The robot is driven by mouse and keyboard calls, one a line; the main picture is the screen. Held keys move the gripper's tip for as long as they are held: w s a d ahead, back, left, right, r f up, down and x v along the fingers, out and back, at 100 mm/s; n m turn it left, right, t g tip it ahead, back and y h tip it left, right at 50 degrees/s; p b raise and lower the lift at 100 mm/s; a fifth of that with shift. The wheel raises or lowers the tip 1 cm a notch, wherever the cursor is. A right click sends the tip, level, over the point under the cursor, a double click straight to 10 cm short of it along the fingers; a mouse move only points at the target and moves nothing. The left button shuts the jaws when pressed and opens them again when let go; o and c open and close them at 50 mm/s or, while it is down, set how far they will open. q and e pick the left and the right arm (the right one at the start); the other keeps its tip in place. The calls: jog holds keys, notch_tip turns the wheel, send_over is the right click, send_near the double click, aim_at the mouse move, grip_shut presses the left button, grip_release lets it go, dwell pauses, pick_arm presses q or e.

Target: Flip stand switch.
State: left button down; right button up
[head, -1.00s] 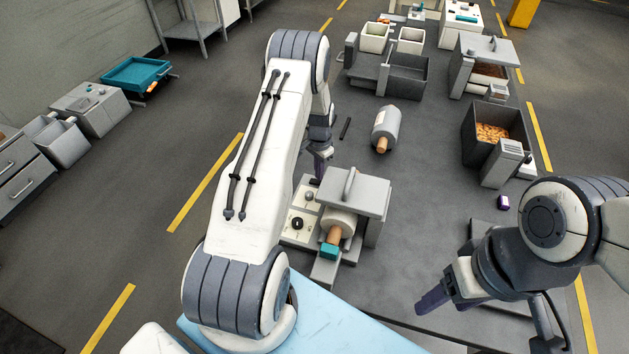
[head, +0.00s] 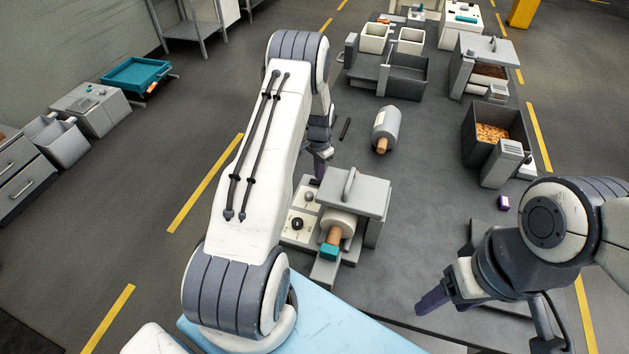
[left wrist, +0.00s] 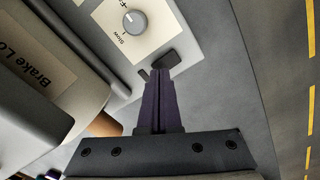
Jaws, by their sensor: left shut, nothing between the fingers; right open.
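The drum stand (head: 375,190) is a grey machine with a light control panel. Its panel carries a round grey speed knob, which shows in the left wrist view (left wrist: 134,21) with a "Slow" label. A dark switch paddle (left wrist: 187,56) sits at the panel's edge in that view. My left gripper (head: 320,168) is at the stand's far side in the head view, its tips partly hidden. In the left wrist view its purple fingers (left wrist: 160,80) are shut and empty, tips right at the paddle; contact cannot be told. My right gripper (head: 443,294) is open and empty, apart from the stand.
A grey drum (head: 385,125) lies on the table beyond the stand. A "Brake Lo..." label (left wrist: 34,82) is close left of the left fingers.

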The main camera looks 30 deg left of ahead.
pick_arm(q)
jog(key=shift+f+b, duration=0.75)
jog(key=shift+f, duration=0.2)
dwell(1.0)
jog(key=shift+r, duration=0.1)
jog(key=shift+r+p, duration=2.35)
jog(key=shift+r, duration=1.1)
